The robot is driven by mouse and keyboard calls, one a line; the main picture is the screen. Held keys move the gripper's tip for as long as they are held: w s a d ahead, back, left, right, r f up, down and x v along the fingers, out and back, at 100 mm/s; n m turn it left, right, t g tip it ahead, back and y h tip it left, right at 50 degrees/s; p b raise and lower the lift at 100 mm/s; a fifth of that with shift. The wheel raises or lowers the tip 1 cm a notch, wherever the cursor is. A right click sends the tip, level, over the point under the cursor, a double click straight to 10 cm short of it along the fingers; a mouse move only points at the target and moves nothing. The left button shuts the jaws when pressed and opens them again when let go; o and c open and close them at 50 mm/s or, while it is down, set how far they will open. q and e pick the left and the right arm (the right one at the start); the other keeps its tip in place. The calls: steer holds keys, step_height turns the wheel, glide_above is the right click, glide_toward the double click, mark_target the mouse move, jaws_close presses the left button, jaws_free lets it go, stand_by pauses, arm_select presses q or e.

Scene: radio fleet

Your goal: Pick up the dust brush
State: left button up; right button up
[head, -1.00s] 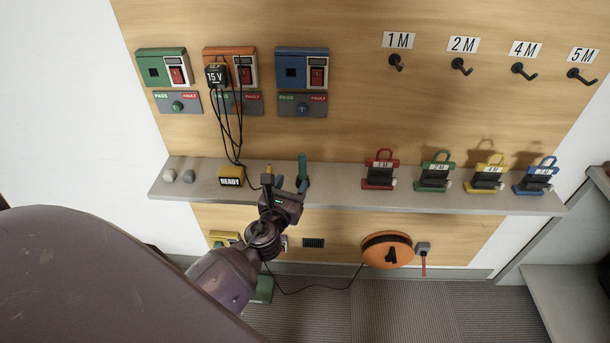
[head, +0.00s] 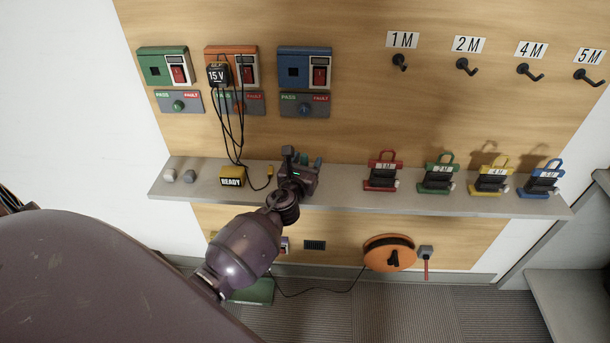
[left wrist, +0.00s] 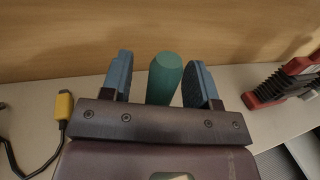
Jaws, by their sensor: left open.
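The dust brush shows as a green upright handle (left wrist: 164,80) in the left wrist view. It stands between the two blue-grey fingers of my left gripper (left wrist: 160,84), nearer the right finger, with a visible gap on the left. The fingers are apart and not closed on it. In the head view my left gripper (head: 302,160) is over the shelf and hides most of the brush. The brush's lower end is hidden by the gripper. My right gripper is not in view.
The grey shelf (head: 345,202) carries a yellow READY block (head: 232,177) with a cable left of the gripper. A red radio holder (head: 382,174) stands to the right. The wooden panel (head: 350,120) rises behind. An orange reel (head: 389,254) hangs below.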

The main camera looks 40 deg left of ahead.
arm_select(q)
steer(key=shift+w, duration=0.15)
jaws_close()
steer(key=shift+r, duration=0.1)
